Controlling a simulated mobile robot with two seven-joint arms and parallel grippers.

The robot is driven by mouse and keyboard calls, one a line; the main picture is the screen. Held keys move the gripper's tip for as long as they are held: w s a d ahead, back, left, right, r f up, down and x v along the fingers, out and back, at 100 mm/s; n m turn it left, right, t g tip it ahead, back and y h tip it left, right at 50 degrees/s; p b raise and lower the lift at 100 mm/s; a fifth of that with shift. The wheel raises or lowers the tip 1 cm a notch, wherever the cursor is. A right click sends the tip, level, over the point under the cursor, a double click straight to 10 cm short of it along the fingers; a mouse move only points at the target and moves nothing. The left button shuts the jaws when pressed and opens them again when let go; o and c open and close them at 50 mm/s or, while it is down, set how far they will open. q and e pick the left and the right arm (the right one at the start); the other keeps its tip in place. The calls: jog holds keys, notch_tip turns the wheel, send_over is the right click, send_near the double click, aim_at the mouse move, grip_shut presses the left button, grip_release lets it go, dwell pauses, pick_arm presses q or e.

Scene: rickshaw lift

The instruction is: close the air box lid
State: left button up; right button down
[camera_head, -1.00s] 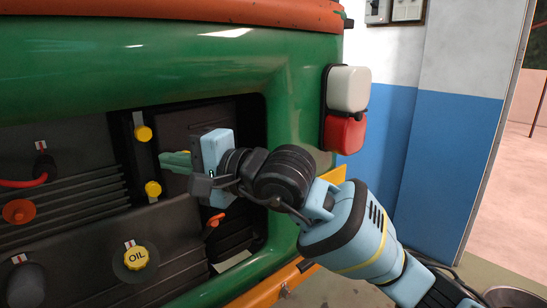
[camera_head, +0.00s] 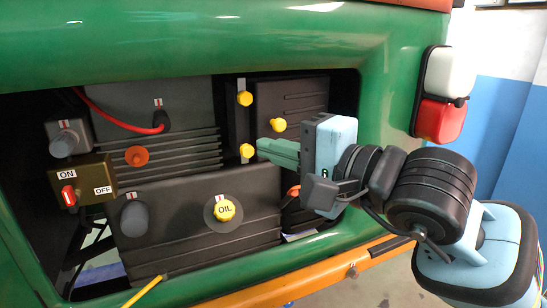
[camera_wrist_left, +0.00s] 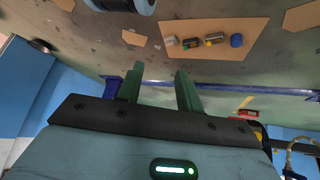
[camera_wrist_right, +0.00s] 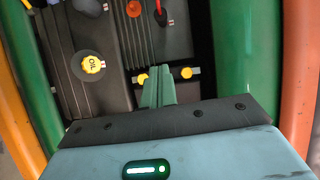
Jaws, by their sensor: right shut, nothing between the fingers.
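The air box appears to be the dark box with a ribbed lid (camera_head: 300,92) at the right of the engine bay, with yellow knobs (camera_head: 245,98) along its left side and one on its face. I cannot tell whether the lid is fully closed. My right gripper (camera_head: 268,150) is shut and empty, its green fingers pointing left across the lower part of the box and hiding some of it. In the right wrist view the shut fingers (camera_wrist_right: 157,78) are near the yellow knobs (camera_wrist_right: 186,73). My left gripper (camera_wrist_left: 158,78) is open and empty above the floor, away from the box.
An oil cap (camera_head: 225,210), an orange cap (camera_head: 136,156) and an ON/OFF switch box (camera_head: 82,182) are in the bay. The green body (camera_head: 390,100) frames the opening, with a red and white lamp (camera_head: 442,95) on its right. Small parts lie on a floor mat (camera_wrist_left: 215,30).

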aim_at(282, 124)
pick_arm(q)
jog(key=shift+f, duration=0.1)
pick_arm(e)
jog(key=shift+s+a, duration=0.15)
jog(key=shift+s, duration=0.6)
